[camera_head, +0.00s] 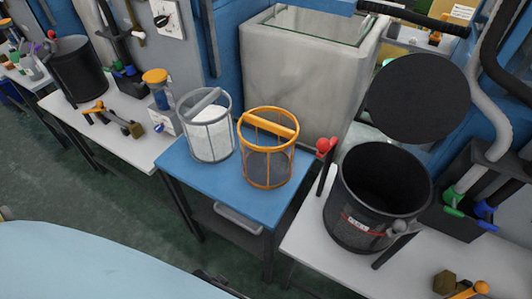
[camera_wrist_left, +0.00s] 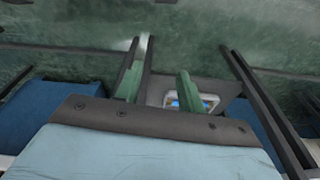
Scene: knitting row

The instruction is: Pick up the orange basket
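The orange basket (camera_head: 266,165) stands upright on the blue top of a small table (camera_head: 225,187). It has an orange frame, dark mesh sides and an orange bar across its top. A similar grey basket (camera_head: 210,138) with something white inside stands close to its left. In the left wrist view, my left gripper (camera_wrist_left: 158,87) shows two green fingers set apart with nothing held between them. The orange basket cannot be made out in that view. Neither gripper shows in the head view, so my right gripper is not seen.
A large grey box-like unit (camera_head: 295,75) stands behind the baskets. To the right, a black bin (camera_head: 362,220) stands on a white table, its round dark lid (camera_head: 418,98) raised above it. Red knobs (camera_head: 325,146) are close to the orange basket's right. Green floor (camera_head: 105,205) is open at the front left.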

